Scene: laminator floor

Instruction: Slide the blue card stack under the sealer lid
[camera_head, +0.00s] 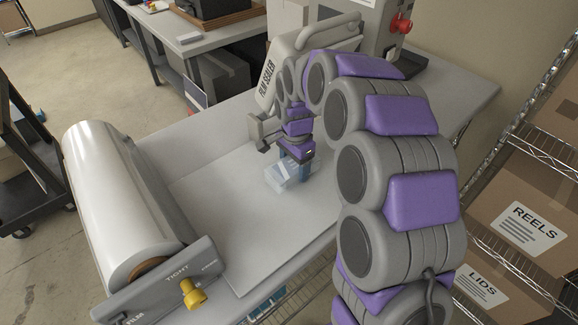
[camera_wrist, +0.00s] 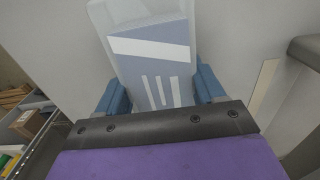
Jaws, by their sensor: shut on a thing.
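The blue card stack (camera_head: 284,174) sits low over the light work table, in front of the film sealer. In the wrist view the stack (camera_wrist: 155,60) shows a blue-grey face with white bands, and a clear or whitish part at its far end. My gripper (camera_head: 293,170) is shut on it, with a blue finger on each side; the wrist view shows both fingers (camera_wrist: 163,90). The film sealer (camera_head: 268,85) stands behind, its lid raised at a tilt with a handle on top. My arm hides part of the sealer. I cannot tell whether the stack touches the table.
A large film roll (camera_head: 108,190) with a yellow knob (camera_head: 192,293) lies at the table's left. A red button (camera_head: 401,23) is on the machine at the back. A wire shelf with boxes (camera_head: 525,222) stands at the right. The table (camera_head: 222,228) is clear in front of the stack.

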